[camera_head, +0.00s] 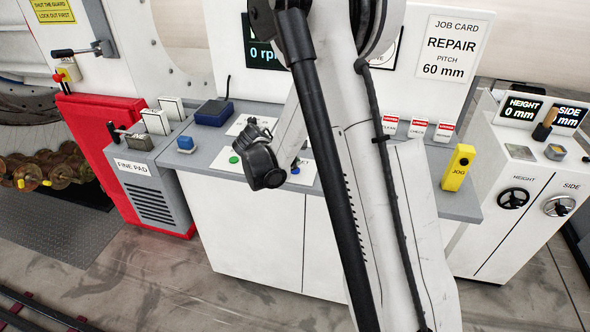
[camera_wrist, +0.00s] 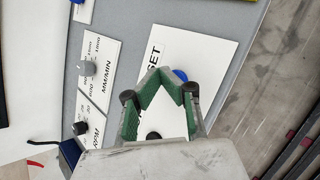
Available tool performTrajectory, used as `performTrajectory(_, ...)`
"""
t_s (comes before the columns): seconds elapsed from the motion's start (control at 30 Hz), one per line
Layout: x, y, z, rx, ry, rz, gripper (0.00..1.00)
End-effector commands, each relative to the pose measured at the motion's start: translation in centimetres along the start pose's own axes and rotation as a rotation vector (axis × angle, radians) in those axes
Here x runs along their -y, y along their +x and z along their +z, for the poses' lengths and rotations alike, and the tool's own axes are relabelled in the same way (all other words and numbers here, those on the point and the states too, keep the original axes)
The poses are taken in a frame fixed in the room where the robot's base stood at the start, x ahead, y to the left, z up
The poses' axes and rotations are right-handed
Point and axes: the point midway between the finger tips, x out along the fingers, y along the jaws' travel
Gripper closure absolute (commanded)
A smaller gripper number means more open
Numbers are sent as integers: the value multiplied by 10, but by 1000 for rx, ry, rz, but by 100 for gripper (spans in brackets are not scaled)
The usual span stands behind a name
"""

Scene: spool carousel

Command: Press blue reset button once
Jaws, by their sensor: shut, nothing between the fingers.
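The blue reset button (camera_wrist: 180,75) shows in the wrist view on a white plate (camera_wrist: 205,50) whose visible letters end in "SET". My gripper (camera_wrist: 160,71) has green pads, and its fingertips meet with nothing between them. The tips appear just left of the button and overlap its edge in this view; I cannot tell whether they touch it or how high they are. In the head view a blue button (camera_head: 295,170) shows on a white plate on the console, just right of my dark wrist. The fingertips are not clearly visible there.
A green button (camera_head: 234,159) sits left of my wrist on the grey console (camera_head: 205,160). A blue knob (camera_head: 185,142) and a dark blue box (camera_head: 214,112) are farther left. A yellow JOG pendant (camera_head: 458,167) stands at right. Dials marked MM/MIN (camera_wrist: 87,68) and RPM (camera_wrist: 81,128) lie left of the gripper.

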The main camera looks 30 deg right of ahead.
Motion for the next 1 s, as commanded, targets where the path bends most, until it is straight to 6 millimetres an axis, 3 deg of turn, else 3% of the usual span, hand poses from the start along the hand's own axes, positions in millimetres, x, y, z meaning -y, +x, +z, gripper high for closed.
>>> performTrajectory(0.27, -2, -3, 2, 0, 0, 0, 100)
performTrajectory(0.8, -25, -34, 25, 0, 0, 0, 100)
performTrajectory(1.0, -25, -35, 25, 0, 0, 0, 100)
